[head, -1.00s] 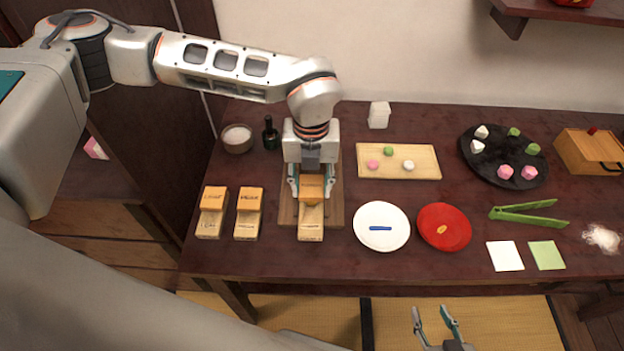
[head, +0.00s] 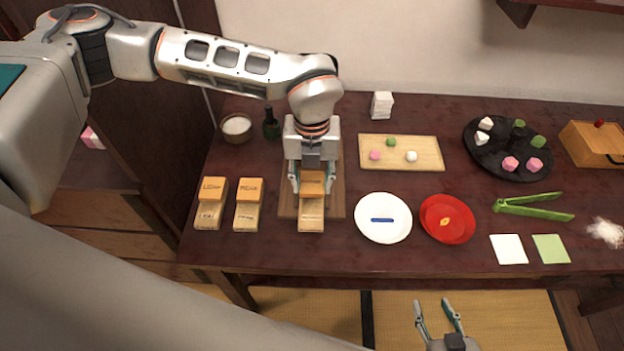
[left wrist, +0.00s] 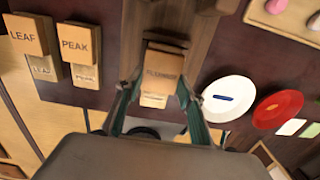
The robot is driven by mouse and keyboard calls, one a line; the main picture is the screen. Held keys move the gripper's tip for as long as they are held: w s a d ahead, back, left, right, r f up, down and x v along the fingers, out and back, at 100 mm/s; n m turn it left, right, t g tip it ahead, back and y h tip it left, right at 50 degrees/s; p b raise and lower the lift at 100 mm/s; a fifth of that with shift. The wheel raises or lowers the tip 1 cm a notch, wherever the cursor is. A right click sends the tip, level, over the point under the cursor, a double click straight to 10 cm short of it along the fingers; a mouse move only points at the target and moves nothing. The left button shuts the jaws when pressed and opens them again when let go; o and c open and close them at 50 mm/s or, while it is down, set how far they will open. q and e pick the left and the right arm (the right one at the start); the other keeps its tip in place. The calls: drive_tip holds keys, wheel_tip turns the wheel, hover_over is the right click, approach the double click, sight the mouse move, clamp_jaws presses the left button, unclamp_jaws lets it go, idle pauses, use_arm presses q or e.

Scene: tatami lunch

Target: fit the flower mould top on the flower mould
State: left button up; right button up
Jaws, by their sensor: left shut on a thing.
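The flower mould top (head: 312,183) is an orange-brown wooden block between the fingers of my left gripper (head: 312,182), which is shut on it. The pale wooden flower mould (head: 311,218) lies below it on a brown board, its near end showing. In the left wrist view the top (left wrist: 163,66) has a blurred label and covers the far part of the mould (left wrist: 153,101). I cannot tell whether the top touches the mould or is seated. My right gripper (head: 436,308) is open and empty, in front of the table.
LEAF (head: 211,203) and PEAK (head: 248,204) moulds with tops stand to the left. A white plate (head: 383,236) and red plate (head: 458,233) lie to the right. A bowl (head: 236,128) and dark bottle (head: 271,124) stand behind. A sweets tray (head: 430,163) lies back right.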

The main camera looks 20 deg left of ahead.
use_arm(q)
drive_tip(key=shift+f, duration=0.65)
drive_tip(key=o, duration=1.1)
drive_tip(key=shift+r, duration=0.15)
wheel_tip(320, 180, up, 12)
